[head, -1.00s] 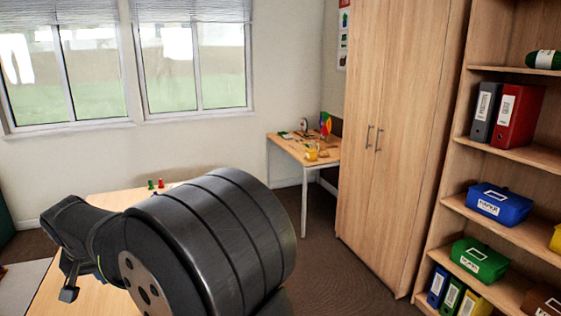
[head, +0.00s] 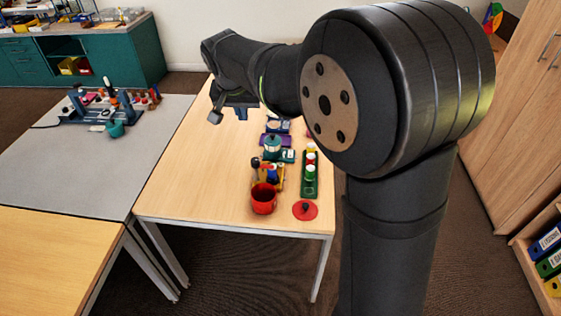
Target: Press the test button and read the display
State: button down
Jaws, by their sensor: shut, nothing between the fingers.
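My gripper (head: 229,112) is in the head view, above the far part of the wooden table (head: 180,192). It is shut and holds nothing; my own arm hides part of that area. I cannot make out a test button or a display. A blue-grey apparatus (head: 72,118) with dark uprights stands on the grey table to the left, apart from my gripper. It is too small to tell whether it has a button or a display.
On the wooden table stand a red pot (head: 264,199), a red disc with a dark knob (head: 305,210), a green tray (head: 310,184) of coloured pieces and a teal-lidded jar (head: 272,147). A teal cup (head: 116,128) is on the grey table (head: 95,172). The wooden table's left half is clear.

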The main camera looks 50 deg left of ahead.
jog(key=c, duration=2.2)
grip_release()
jog(key=c, duration=1.8)
grip_release()
jog(key=shift+d+r, duration=0.1)
jog(key=shift+r, duration=0.05)
jog(key=o, duration=1.4)
jog(key=d+r, duration=0.2)
jog(key=s+d+r, duration=0.1)
jog(key=d+r, duration=0.1)
jog(key=shift+d+r, duration=0.2)
jog(key=shift+r, duration=0.1)
jog(key=o, duration=0.4)
jog(key=shift+f, duration=0.25)
jog(key=x, duration=0.9)
jog(key=shift+a+f, duration=0.1)
jog(key=v, duration=1)
jog(key=shift+w, duration=0.1)
